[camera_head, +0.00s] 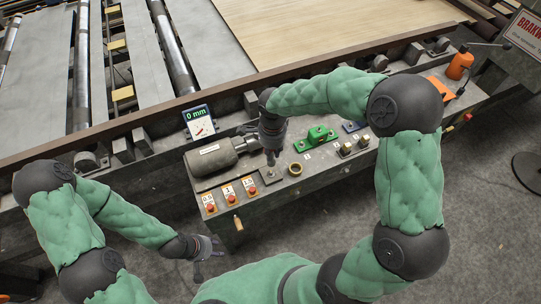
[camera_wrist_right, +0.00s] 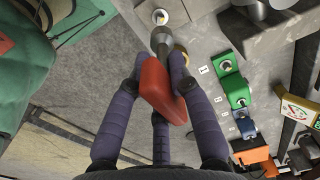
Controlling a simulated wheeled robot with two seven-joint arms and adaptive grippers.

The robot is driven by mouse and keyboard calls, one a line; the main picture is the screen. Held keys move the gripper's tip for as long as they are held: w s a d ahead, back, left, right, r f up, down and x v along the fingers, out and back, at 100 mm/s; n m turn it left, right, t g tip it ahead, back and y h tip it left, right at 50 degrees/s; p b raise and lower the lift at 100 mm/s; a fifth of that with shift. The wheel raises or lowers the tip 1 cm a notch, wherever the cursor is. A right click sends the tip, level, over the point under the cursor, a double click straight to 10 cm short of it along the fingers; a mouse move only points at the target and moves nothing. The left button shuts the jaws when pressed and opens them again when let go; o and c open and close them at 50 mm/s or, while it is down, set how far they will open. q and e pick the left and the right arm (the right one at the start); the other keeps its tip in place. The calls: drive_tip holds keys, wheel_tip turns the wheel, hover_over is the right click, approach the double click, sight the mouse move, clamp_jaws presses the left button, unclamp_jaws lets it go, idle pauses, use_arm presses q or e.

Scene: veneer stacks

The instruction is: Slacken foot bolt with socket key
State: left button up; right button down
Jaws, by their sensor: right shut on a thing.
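My right gripper (camera_head: 271,146) is shut on the red handle of the socket key (camera_wrist_right: 163,88), which also shows in part below it in the head view (camera_head: 271,159). The key's grey metal socket end points to the foot bolt (camera_wrist_right: 160,17), a pale round head on a plate. In the right wrist view the bolt shows just beyond the socket end; I cannot tell whether they touch. In the head view the plate (camera_head: 263,178) lies right under the key. My left gripper (camera_head: 206,248) hangs empty in front of the bench, its fingers spread.
A grey motor (camera_head: 215,157) lies left of the key. A brass ring (camera_head: 295,169), green block (camera_head: 318,136) and blue block (camera_head: 351,126) stand to its right. Red buttons (camera_head: 231,196) line the front left. A gauge reading 0 mm (camera_head: 198,122) stands behind. An orange tool (camera_head: 459,65) is far right.

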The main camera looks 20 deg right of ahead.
sight(272, 160)
idle(0.3)
drive_tip(key=shift+f, duration=0.1)
drive_tip(key=shift+f+b, duration=2.4)
drive_tip(key=shift+f, duration=0.2)
drive_tip(key=shift+f+b, duration=0.95)
drive_tip(key=shift+f, duration=0.1)
drive_tip(key=n+p, duration=0.2)
drive_tip(key=n, duration=0.3)
drive_tip(key=shift+d+r, duration=0.1)
drive_tip(key=n+p, duration=0.2)
drive_tip(key=n, duration=0.2)
drive_tip(key=shift+n, duration=0.4)
drive_tip(key=n+p, duration=0.1)
drive_tip(key=n, duration=0.1)
drive_tip(key=n+p, duration=0.1)
drive_tip(key=n, duration=0.2)
drive_tip(key=shift+w+d, duration=0.1)
drive_tip(key=shift+w, duration=0.1)
